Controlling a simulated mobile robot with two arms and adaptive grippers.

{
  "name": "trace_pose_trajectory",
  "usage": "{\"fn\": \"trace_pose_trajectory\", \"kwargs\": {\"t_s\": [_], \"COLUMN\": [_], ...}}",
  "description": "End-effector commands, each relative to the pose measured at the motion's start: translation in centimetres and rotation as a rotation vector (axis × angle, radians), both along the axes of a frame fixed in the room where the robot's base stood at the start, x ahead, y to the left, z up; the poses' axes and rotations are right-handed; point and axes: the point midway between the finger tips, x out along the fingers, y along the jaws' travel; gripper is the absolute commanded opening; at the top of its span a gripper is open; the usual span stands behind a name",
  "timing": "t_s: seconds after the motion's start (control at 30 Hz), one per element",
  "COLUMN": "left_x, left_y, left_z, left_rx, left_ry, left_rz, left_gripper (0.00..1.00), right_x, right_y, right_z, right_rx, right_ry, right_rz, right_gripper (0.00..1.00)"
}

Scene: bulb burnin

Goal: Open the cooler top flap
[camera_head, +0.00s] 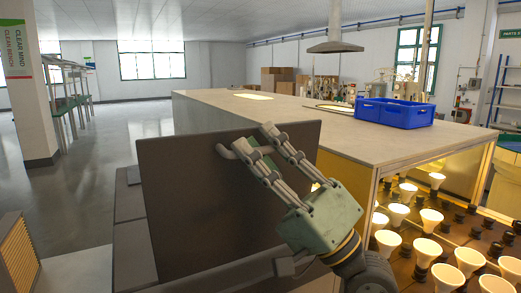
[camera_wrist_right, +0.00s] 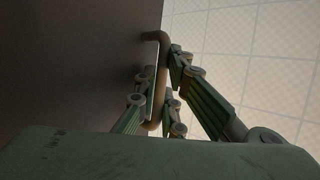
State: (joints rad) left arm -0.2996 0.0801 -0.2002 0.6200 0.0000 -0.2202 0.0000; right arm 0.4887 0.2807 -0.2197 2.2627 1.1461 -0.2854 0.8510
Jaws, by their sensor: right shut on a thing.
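The cooler top flap (camera_head: 190,215) is a dark brown panel standing steeply raised in front of me in the head view. In the right wrist view the flap (camera_wrist_right: 75,60) fills the left side. Its handle (camera_head: 226,152) is a bent bar near the upper edge, mostly hidden by the fingers; it also shows in the right wrist view (camera_wrist_right: 154,36). My right gripper (camera_head: 253,139) is shut on the handle, its fingers on either side of the bar in the right wrist view (camera_wrist_right: 160,78). My left gripper is out of view.
A long bench (camera_head: 290,120) stands behind the flap, with a blue crate (camera_head: 394,114) on top. Several lit bulbs (camera_head: 428,218) stand in a rack at the lower right, close to my right arm. Open floor (camera_head: 125,110) lies at the back left.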

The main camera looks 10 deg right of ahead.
Motion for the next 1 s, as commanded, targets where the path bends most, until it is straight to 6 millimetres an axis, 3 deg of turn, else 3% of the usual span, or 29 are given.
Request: {"fn": "trace_pose_trajectory", "kwargs": {"t_s": [0.07, 0.1, 0.17, 0.57, 1.0], "left_x": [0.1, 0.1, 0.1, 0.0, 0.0], "left_y": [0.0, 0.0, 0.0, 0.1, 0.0], "left_z": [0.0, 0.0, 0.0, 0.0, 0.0], "left_rx": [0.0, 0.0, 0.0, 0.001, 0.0], "left_ry": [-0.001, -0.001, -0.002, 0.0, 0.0], "left_rz": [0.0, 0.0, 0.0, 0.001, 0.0], "left_gripper": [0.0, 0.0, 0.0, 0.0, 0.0], "right_x": [0.1, 0.1, 0.1, -0.1, -1.9], "right_y": [0.0, 0.0, 0.0, -0.2, -2.4], "right_z": [-0.1, -0.1, 0.0, -0.3, -3.2], "right_rx": [-0.005, -0.005, -0.004, -0.003, -0.011], "right_ry": [-0.003, -0.002, -0.002, -0.002, 0.0], "right_rz": [-0.006, -0.006, -0.005, -0.004, -0.004], "right_gripper": [0.0, 0.12, 0.16, 0.16, 0.16]}}
